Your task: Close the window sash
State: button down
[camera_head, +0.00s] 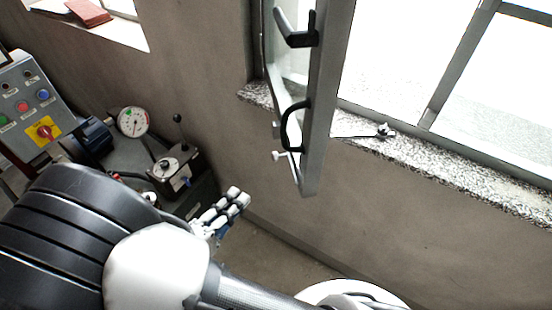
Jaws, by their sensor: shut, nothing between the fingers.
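The window sash (327,95) stands swung open into the room, seen nearly edge-on at the top centre. It has a black lever handle (297,38) near the top and a black curved pull (291,126) lower down. My gripper (241,197) is shut and empty. It is below and to the left of the sash's lower corner, apart from it. The window frame (458,65) is to the right, with its opening bright.
A speckled stone sill (440,165) runs under the window, with a small metal stay fitting (384,130) on it. A control box (32,105) with buttons, a round gauge (133,121) and a lever unit (176,165) stand at left. The wall below the sill is bare.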

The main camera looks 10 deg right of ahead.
jog(key=s+d+p+x, duration=0.2)
jog(key=x, duration=1)
jog(key=shift+d+f, duration=0.1)
jog(key=shift+d, duration=0.05)
